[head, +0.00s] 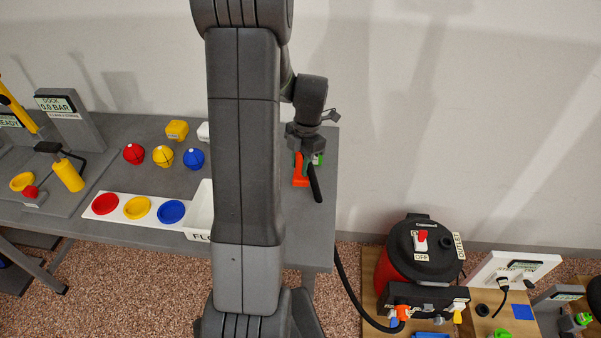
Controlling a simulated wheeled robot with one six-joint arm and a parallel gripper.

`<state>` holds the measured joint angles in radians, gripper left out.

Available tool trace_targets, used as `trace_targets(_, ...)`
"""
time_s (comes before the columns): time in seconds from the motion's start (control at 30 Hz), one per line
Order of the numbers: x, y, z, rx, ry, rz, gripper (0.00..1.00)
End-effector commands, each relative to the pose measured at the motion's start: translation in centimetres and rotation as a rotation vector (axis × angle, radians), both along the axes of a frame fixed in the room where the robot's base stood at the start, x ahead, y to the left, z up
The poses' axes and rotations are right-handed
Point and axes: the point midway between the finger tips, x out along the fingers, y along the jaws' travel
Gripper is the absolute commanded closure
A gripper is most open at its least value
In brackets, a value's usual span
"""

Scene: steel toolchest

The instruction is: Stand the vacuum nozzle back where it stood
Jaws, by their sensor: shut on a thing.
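My gripper (306,153) is above the right end of the grey table and points down. It is shut on the vacuum nozzle (315,184), which shows as a dark tube slanting down from the jaws. An orange part (299,173) and a small green part (319,159) show beside the jaws; I cannot tell how they join the nozzle. My arm hides part of the table. The nozzle's tip and any contact with the table are hard to make out.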

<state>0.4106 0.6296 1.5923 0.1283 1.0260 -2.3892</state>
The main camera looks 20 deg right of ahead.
Motion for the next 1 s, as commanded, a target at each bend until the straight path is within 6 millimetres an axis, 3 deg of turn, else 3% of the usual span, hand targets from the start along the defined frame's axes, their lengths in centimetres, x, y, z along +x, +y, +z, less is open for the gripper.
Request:
trace_targets(0.3,0.0,0.1,-3.5,0.002,0.002,-0.001,0.91)
trace_targets(0.67,0.0,0.0,-4.2,0.000,-0.001,-0.001,0.91)
trace_targets(0.7,0.0,0.0,-4.2,0.000,-0.001,-0.001,0.68)
trace_targets(0.8,0.0,0.0,-4.1,0.000,-0.001,0.000,0.48)
trace_targets(1.0,0.0,0.0,-4.1,0.000,-0.001,-0.001,0.48)
